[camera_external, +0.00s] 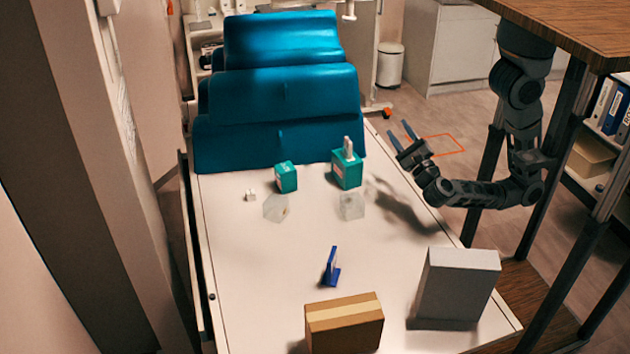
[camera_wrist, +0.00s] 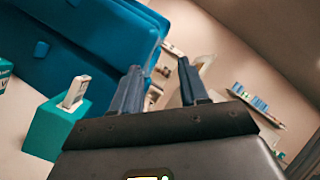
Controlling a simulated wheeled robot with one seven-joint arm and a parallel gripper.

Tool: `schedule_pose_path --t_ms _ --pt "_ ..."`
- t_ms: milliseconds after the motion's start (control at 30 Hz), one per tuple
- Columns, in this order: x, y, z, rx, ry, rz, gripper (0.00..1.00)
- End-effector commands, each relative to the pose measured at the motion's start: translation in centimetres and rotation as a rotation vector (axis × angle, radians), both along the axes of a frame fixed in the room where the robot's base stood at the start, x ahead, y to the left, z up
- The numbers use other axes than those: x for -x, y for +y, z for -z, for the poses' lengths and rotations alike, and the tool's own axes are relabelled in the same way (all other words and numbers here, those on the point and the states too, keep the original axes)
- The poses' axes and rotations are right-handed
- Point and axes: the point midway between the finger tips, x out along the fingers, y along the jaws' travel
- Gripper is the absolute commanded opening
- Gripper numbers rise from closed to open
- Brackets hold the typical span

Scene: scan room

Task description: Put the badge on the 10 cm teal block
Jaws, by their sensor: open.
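A white, flat piece that looks like the badge (camera_external: 348,148) stands on top of the larger teal block (camera_external: 347,173), leaning slightly. In the wrist view the badge (camera_wrist: 75,92) rests on the teal block (camera_wrist: 50,128), at the left. A smaller teal block (camera_external: 286,177) with white marking stands to its left; its edge shows at the wrist view's left border (camera_wrist: 5,72). No size in centimetres is readable. My gripper (camera_external: 398,133) is open and empty, right of the larger block and apart from it. Its two fingers also show in the wrist view (camera_wrist: 158,68).
Blue cushions (camera_external: 283,95) rise behind the blocks. Two translucent blocks (camera_external: 276,208) (camera_external: 351,206) and a small white object (camera_external: 250,195) lie on the white table (camera_external: 245,270). A blue stand (camera_external: 331,268), cardboard box (camera_external: 344,328) and grey box (camera_external: 458,284) are nearer. The table's left front is clear.

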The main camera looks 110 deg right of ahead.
Motion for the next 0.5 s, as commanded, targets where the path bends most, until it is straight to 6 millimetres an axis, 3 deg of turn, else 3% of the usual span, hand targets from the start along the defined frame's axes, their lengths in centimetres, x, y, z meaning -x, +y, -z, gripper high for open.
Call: schedule_pose_path --t_ms 167,267,367,500 --pt "1.8 4.0 -0.6 0.358 0.407 -0.083 0.44" --pt "2.4 6.7 0.1 0.565 0.645 -0.134 0.44" --pt "3.2 9.3 1.9 0.776 0.887 -0.189 0.44" --pt "5.4 12.6 5.7 1.081 1.225 -0.277 0.44"
